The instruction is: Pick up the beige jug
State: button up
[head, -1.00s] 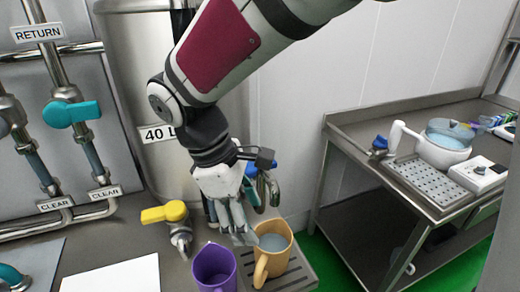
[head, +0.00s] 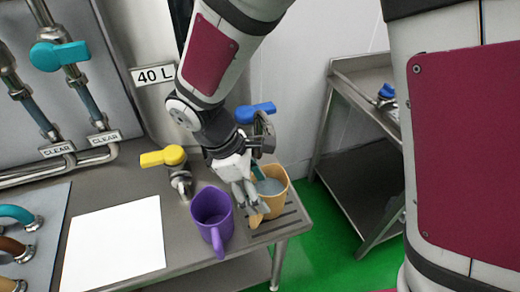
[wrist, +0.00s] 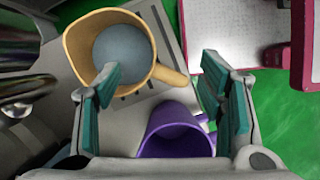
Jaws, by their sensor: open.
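The beige jug (head: 281,199) stands upright on a slotted drip grate at the right end of the steel counter, with grey-blue liquid inside. In the wrist view the jug (wrist: 74,58) lies ahead of my gripper, its handle pointing right and toward the gap between the fingers. My gripper (head: 250,207) is at the jug's handle side in the head view and partly hides the jug and handle. The wrist view shows my gripper (wrist: 160,72) open, teal finger pads apart, the handle's end between the tips. I cannot tell whether they touch.
A purple jug (head: 211,208) stands close left of my gripper; it also shows low between the fingers in the wrist view (wrist: 178,140). A yellow-handled tap (head: 164,157) and blue-handled tap (head: 255,112) are behind. A white sheet (head: 115,240) lies left.

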jog(key=x, duration=0.4)
jog(key=shift+f, duration=0.2)
